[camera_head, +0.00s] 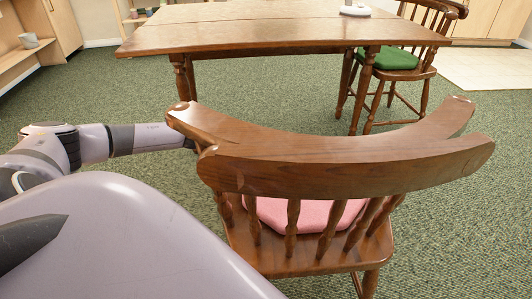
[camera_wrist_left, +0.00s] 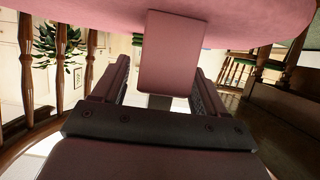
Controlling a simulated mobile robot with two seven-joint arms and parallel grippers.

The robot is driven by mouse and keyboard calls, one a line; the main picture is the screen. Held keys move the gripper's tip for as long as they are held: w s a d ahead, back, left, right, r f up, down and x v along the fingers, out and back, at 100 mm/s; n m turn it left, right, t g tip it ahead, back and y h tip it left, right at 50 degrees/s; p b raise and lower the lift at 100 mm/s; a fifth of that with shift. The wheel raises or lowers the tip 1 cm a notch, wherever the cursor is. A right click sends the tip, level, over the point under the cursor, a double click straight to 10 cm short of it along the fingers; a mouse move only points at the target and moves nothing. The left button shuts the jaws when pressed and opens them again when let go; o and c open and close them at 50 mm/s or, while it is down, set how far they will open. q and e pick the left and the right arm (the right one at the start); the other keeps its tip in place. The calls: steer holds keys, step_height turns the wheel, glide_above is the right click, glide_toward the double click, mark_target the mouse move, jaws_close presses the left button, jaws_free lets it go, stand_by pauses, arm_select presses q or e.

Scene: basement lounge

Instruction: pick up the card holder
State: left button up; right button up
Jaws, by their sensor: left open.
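A flat, dull-pink rectangular thing, which looks like the card holder (camera_wrist_left: 168,48), shows in the left wrist view against the pink seat cushion (camera_wrist_left: 225,22). A smaller block shows at its lower end. My left gripper (camera_wrist_left: 160,78) is open, with one finger on each side of this thing. I cannot tell whether the fingers touch it. In the head view my left arm reaches behind the backrest of the wooden chair (camera_head: 345,165), which hides the gripper and the card holder. The pink cushion (camera_head: 300,214) shows between the spindles. My right gripper is not in view.
The chair's curved backrest and spindles stand close around my left arm. A wooden table (camera_head: 250,36) stands beyond, with a white object (camera_head: 355,9) on it. Another chair with a green cushion (camera_head: 388,59) is at the right. Green carpet (camera_head: 270,85) lies clear between.

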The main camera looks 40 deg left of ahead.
arm_select(q)
steer(key=shift+w+d+f, duration=0.1)
steer(key=shift+w, duration=0.05)
steer(key=c, duration=1.1)
steer(key=shift+o, duration=0.2)
steer(key=shift+r, duration=0.3)
step_height(320, 180, up, 7)
steer(key=p, duration=0.4)
step_height(320, 180, up, 13)
steer(key=p, duration=0.5)
steer(key=shift+f+p, duration=0.2)
steer(key=shift+p, duration=0.2)
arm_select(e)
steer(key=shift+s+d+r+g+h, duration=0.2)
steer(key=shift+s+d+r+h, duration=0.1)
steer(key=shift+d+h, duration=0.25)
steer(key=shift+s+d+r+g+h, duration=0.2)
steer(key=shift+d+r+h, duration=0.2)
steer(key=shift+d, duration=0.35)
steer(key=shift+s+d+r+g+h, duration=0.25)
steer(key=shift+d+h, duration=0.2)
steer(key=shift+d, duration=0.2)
